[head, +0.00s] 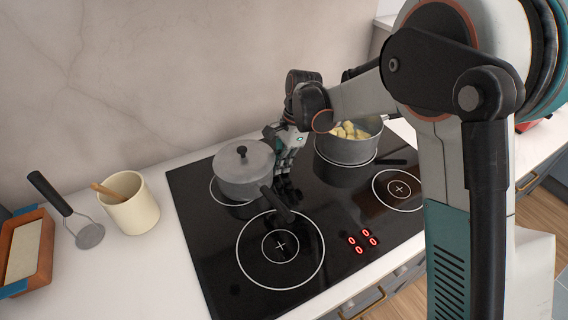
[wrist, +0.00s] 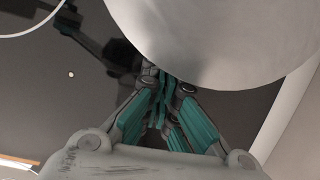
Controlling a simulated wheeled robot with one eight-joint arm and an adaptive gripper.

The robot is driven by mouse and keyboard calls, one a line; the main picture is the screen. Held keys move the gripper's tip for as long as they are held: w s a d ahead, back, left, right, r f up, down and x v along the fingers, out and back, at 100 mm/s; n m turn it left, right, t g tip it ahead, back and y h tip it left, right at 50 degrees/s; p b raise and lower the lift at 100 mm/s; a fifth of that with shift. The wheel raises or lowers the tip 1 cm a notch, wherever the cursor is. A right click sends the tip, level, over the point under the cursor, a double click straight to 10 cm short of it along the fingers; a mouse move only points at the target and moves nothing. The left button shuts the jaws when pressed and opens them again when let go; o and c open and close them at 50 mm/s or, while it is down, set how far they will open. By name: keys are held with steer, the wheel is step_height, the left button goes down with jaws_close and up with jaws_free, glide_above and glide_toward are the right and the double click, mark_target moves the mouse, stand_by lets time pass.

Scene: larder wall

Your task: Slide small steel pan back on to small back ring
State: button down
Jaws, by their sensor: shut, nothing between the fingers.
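A steel pan with a lid and black knob (head: 243,168) stands at the back left of the black hob, its dark handle (head: 277,204) pointing to the front right. The back left ring (head: 213,198) under it shows only as an arc at the pan's left and front, so the pan looks off-centre on it. My gripper (head: 285,191) is shut and empty, low over the hob at the pan's right side. In the wrist view the shut fingers (wrist: 165,78) are close beside the pale rounded pan (wrist: 225,40); I cannot tell whether they touch.
A steel pot of yellow pieces (head: 348,146) stands on the back right ring. The front left ring (head: 280,285) and front right ring (head: 398,206) are bare. Red digits show at the front.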

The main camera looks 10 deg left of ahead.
steer(key=shift+s+a, duration=0.7)
steer(key=shift+a, duration=0.25)
steer(key=shift+d, duration=0.1)
steer(key=w+d, duration=0.1)
steer(key=d, duration=0.1)
steer(key=w+d, duration=0.1)
steer(key=shift+w+d+r, duration=0.3)
steer(key=shift+w, duration=0.05)
steer(key=p+v, duration=0.3)
steer(key=v, duration=0.6)
steer(key=shift+r, duration=0.25)
